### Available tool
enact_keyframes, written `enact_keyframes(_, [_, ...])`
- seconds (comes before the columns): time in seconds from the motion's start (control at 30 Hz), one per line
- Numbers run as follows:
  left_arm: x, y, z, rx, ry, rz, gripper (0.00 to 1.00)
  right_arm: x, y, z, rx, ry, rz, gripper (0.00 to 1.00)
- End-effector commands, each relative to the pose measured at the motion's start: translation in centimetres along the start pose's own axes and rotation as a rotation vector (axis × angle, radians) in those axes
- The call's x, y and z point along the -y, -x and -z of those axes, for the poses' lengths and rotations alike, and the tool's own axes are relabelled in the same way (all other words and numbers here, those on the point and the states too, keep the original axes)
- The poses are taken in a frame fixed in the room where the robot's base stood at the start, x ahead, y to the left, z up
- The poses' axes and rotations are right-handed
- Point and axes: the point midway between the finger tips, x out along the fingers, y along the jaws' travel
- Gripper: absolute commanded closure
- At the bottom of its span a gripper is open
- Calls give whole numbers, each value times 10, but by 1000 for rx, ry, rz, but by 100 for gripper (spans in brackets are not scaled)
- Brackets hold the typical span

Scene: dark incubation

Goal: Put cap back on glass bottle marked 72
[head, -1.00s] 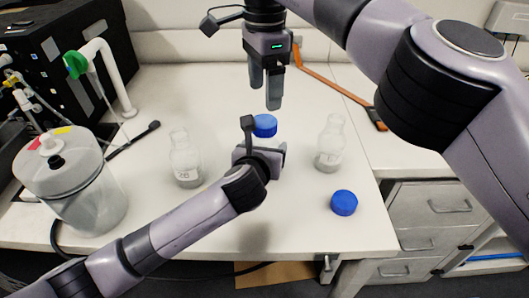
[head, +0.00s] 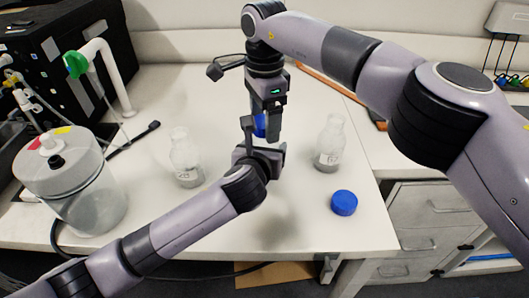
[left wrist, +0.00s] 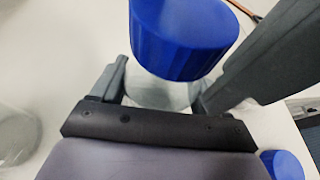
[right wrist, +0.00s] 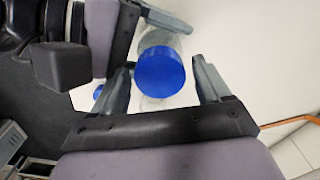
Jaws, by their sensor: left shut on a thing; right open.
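My left gripper (head: 264,142) is shut on a clear glass bottle (left wrist: 158,92) that stays upright between its fingers. A blue cap (left wrist: 180,38) sits at the top of this bottle; I cannot tell how tightly it fits. My right gripper (head: 265,121) is open, pointing down from above, with its fingers on either side of that cap (right wrist: 160,72) and gaps visible. A second glass bottle (head: 185,160) stands uncapped at left, its mark too small to read surely. A third (head: 330,146) stands uncapped at right. A loose blue cap (head: 344,202) lies near the front right.
A lidded clear vessel (head: 75,185) with tubing stands at the left, by a black box (head: 65,60). A black probe (head: 135,138) lies on the bench behind the left bottle. An orange strip (head: 325,82) lies at the back right. Drawers (head: 432,215) are at right.

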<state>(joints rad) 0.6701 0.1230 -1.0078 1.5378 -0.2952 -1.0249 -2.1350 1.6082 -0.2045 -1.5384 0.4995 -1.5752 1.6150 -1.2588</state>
Motion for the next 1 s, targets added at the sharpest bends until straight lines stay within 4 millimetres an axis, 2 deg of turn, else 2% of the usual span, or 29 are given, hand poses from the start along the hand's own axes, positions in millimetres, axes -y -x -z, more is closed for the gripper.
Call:
enact_keyframes(0.03, [0,0,2,-3,0,0,100,0,0,0,0,0,0,33])
enact_keyframes(0.17, [0,0,1,-3,0,0,100,0,0,0,0,0,0,76])
enact_keyframes(0.2, [0,0,1,-3,0,0,100,0,0,0,0,0,0,81])
enact_keyframes(0.37, [0,0,1,-3,0,0,100,0,0,0,0,-38,0,81])
enact_keyframes(0.47, [0,0,1,-3,0,0,100,0,0,0,0,-144,0,81])
enact_keyframes(1.0, [0,0,1,-3,0,0,100,0,0,0,1,-1010,0,81])
